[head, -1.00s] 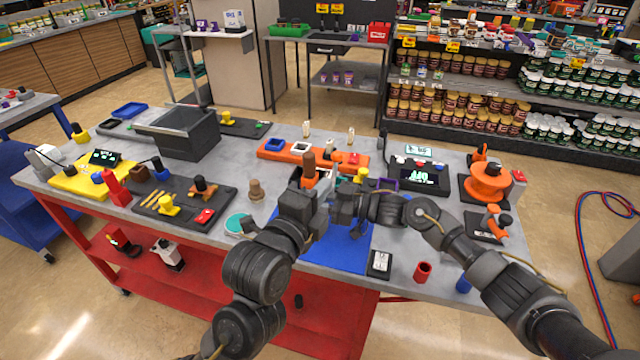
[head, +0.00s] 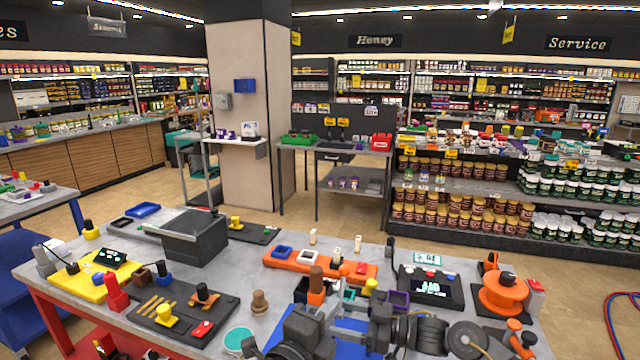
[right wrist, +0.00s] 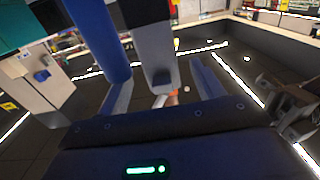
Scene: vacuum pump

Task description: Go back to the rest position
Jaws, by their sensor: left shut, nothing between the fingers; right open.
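My left gripper (head: 308,325) is low in the head view, over the near middle of the grey table (head: 225,265). Its fingers are shut with nothing between them; the fingertips are hard to make out. My right arm's dark links (head: 425,335) are beside it on the right. My right gripper (right wrist: 163,95) shows in the right wrist view with its fingers spread and nothing held. That view is tilted, with a dark ceiling and light strips behind the fingers. The blue mat (head: 352,325) is partly hidden behind my arms.
An orange tray (head: 330,268), a black case with a display (head: 430,288) and an orange reel (head: 503,293) stand near my arms. A dark bin (head: 195,238), a yellow tray (head: 75,285) and a black tool tray (head: 180,315) fill the left. Store shelves stand behind.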

